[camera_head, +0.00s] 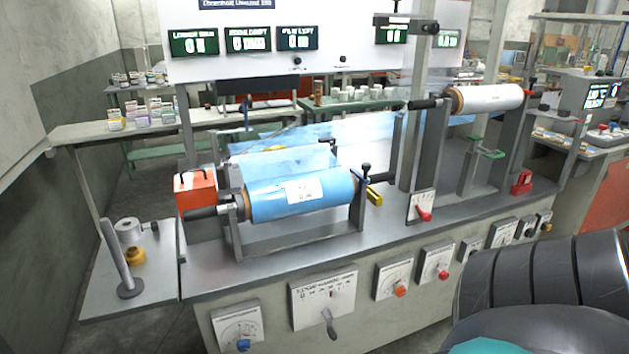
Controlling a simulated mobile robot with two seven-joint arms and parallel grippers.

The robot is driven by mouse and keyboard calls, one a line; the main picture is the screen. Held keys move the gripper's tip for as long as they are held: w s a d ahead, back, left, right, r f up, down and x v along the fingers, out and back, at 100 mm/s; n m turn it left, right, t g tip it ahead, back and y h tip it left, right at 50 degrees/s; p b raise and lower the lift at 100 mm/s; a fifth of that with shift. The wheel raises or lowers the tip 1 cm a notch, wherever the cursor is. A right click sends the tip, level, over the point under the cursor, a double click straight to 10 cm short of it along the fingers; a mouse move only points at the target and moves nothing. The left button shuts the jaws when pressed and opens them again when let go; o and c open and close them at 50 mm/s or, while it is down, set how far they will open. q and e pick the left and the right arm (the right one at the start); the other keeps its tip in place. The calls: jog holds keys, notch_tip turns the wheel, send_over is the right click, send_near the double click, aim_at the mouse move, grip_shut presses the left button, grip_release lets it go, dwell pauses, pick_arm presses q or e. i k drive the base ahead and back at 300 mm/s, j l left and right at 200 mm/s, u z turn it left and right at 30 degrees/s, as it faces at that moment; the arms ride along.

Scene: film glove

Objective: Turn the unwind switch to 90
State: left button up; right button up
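Several dial panels line the front face of the machine, and their labels are too small for me to tell which is the unwind switch. At the left is a panel with a blue knob (243,345). A larger scale panel (310,288) carries a grey lever (329,322) hanging down, slightly tilted. Right of it are panels with an orange knob (400,291) and a red knob (443,274). Another small panel with a red knob (424,214) stands on the bench top. Neither gripper shows.
A blue film roll (330,190) sits in a stand on the bench (210,278). A white roll (490,98) is at the back right. A side shelf (100,300) holds a grey post (115,260). A dark ribbed arm part of mine fills the lower right.

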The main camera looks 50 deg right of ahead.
aim_at(443, 274)
jog(key=z, duration=0.4)
jog(key=l+z, duration=0.1)
jog(key=z, duration=1.6)
jog(key=i+z, duration=0.1)
jog(key=z, duration=0.3)
jog(key=i+l+u, duration=0.1)
jog(key=i, duration=0.4)
jog(key=i+l+u, duration=0.15)
jog(key=i, duration=0.35)
jog(key=i+l+u, duration=0.1)
jog(key=i, duration=0.35)
jog(key=l, duration=0.1)
